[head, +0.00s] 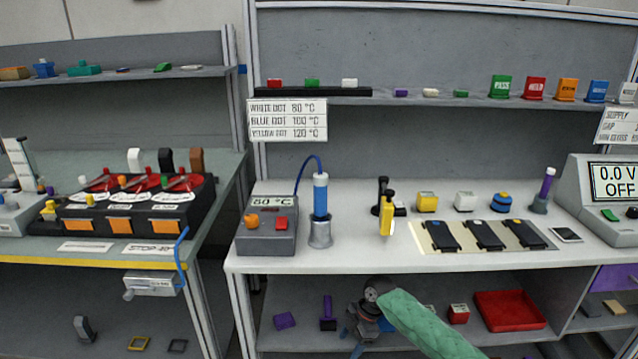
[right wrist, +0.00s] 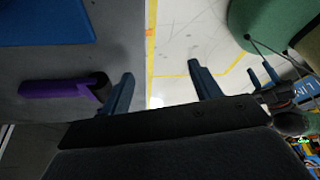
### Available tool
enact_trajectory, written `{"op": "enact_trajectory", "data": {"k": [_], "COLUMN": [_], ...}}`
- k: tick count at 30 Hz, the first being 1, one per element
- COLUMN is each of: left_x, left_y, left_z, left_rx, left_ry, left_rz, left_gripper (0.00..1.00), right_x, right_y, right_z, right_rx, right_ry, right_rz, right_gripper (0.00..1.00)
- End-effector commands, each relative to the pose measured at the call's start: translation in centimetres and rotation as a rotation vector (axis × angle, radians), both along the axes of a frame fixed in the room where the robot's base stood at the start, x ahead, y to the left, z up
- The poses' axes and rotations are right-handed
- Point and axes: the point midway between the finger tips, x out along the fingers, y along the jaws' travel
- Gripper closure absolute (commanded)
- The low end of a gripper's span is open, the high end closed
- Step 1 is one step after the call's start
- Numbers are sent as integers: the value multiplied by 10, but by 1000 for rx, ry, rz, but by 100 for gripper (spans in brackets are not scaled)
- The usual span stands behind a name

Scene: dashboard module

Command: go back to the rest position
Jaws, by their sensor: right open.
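My right arm, in a green sleeve, enters the head view from the bottom right. My right gripper (head: 352,340) is low in front of the lower shelf of the white bench (head: 400,264). In the right wrist view its two blue fingers stand wide apart, and the gripper (right wrist: 163,85) is open with nothing between them. A purple-handled tool (right wrist: 62,88) lies on a grey surface left of the fingers, apart from them. My left gripper is not in view.
The lower shelf holds a purple block (head: 284,320), a red tray (head: 508,310) and a red-and-white box (head: 458,314). The benchtop above carries a heater unit (head: 267,228), a yellow tool (head: 387,215) and dark modules on a mat (head: 420,238). Yellow-lined floor (right wrist: 175,60) lies beyond the fingers.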

Motion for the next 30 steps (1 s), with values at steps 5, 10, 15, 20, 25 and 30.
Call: {"op": "enact_trajectory", "data": {"k": [5,10,15,20,25,30], "left_x": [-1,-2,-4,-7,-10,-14], "left_y": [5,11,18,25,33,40], "left_z": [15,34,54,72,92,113], "left_rx": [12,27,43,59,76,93], "left_ry": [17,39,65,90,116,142], "left_rz": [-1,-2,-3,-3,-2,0], "left_gripper": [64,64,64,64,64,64], "right_x": [-33,-75,-117,-156,-195,-233], "right_y": [21,42,58,66,68,62], "right_z": [-7,-13,-14,-11,-4,5], "right_rx": [5,10,16,20,22,19], "right_ry": [13,29,46,66,89,115], "right_rz": [-56,-153,-277,-408,-564,-734], "right_gripper": [37,37,37,37,37,37]}}
